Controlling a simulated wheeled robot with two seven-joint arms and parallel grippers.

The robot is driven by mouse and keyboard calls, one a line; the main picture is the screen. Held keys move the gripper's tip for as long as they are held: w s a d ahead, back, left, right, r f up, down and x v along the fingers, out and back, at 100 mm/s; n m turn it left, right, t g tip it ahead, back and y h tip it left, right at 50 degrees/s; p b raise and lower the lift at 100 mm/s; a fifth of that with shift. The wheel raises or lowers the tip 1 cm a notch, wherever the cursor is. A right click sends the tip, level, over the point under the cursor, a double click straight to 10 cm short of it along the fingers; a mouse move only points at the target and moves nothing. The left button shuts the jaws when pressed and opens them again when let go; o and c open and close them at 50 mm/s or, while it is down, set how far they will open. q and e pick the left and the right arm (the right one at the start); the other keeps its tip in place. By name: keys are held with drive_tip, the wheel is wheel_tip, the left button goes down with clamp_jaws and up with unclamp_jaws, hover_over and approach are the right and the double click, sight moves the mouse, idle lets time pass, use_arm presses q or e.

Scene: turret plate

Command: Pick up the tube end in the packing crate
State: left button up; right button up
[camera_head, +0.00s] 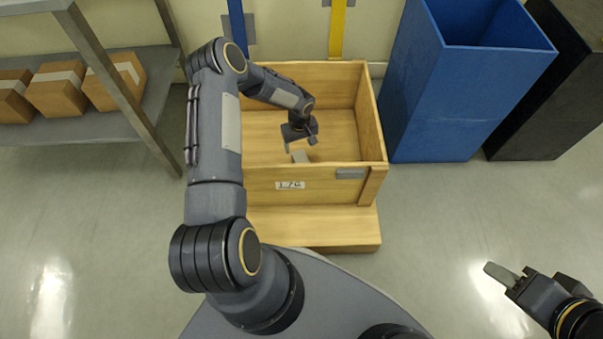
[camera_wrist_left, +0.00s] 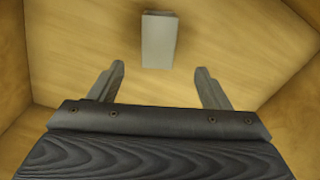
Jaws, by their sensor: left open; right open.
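The packing crate (camera_head: 270,184) is an open wooden box on a wooden base in front of me. A short light grey piece, the tube end (camera_head: 300,156), lies on its floor near the front wall. In the left wrist view the tube end (camera_wrist_left: 159,40) is a pale block just beyond the fingertips, roughly centred between them. My left gripper (camera_head: 301,145) reaches down inside the crate above the tube end. Its fingers (camera_wrist_left: 160,80) are apart with nothing between them. My right gripper (camera_head: 509,272) is open and empty over the floor at lower right.
The crate walls surround my left gripper on all sides. A tall blue bin (camera_head: 430,110) stands close to the crate's right, with a black bin (camera_head: 545,120) beyond it. A shelf (camera_head: 110,125) with cardboard boxes (camera_head: 57,90) is at left. The floor at right is clear.

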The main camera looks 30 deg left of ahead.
sight(301, 159)
use_arm(q)
drive_tip(key=f+b, duration=0.1)
drive_tip(key=f, duration=0.2)
drive_tip(key=f+b, duration=0.1)
drive_tip(key=f, duration=0.2)
drive_tip(key=f+b, duration=0.1)
drive_tip(key=f, duration=0.2)
drive_tip(key=shift+s+d+f+b, duration=0.1)
drive_tip(key=shift+d+f+b, duration=0.2)
drive_tip(key=shift+b, duration=0.1)
drive_tip(key=shift+r, duration=0.1)
drive_tip(key=c, duration=1.4)
